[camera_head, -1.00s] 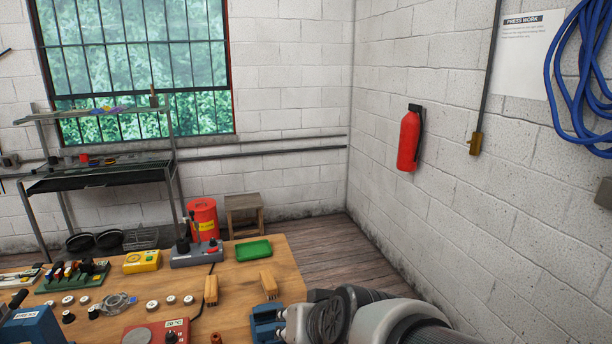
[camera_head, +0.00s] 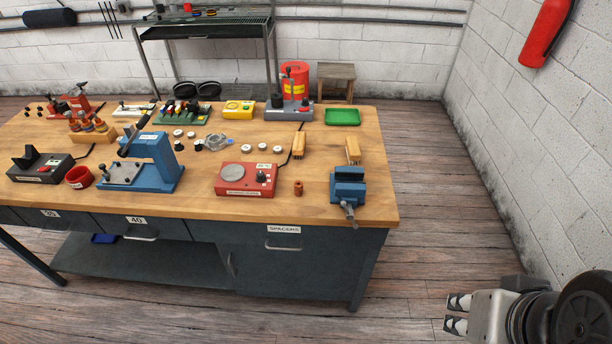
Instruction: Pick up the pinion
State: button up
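My gripper (camera_head: 452,313) is at the lower right, over the wooden floor and to the right of the workbench (camera_head: 350,207). Its two fingers are apart with nothing between them. I cannot tell for sure which part is the pinion. A small copper-brown cylinder (camera_head: 298,187) stands near the bench's front edge, left of the blue vise (camera_head: 348,186). Several small pale round parts (camera_head: 262,147) lie across the middle of the bench, too small to identify. A clear grey round part (camera_head: 215,141) lies among them.
The bench also holds a red hot-plate unit (camera_head: 246,179), a blue press (camera_head: 150,165), a green tray (camera_head: 342,117), a grey device (camera_head: 290,111) and two wooden brushes (camera_head: 299,144). Drawers face the front. Floor to the right is clear up to the white wall.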

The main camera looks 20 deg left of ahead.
aim_at(298, 185)
jog(key=i+j, duration=0.3)
jog(key=j, duration=0.15)
jog(key=i+j, duration=0.3)
jog(key=j, duration=0.2)
jog(key=i+j, duration=0.3)
jog(key=j, duration=0.15)
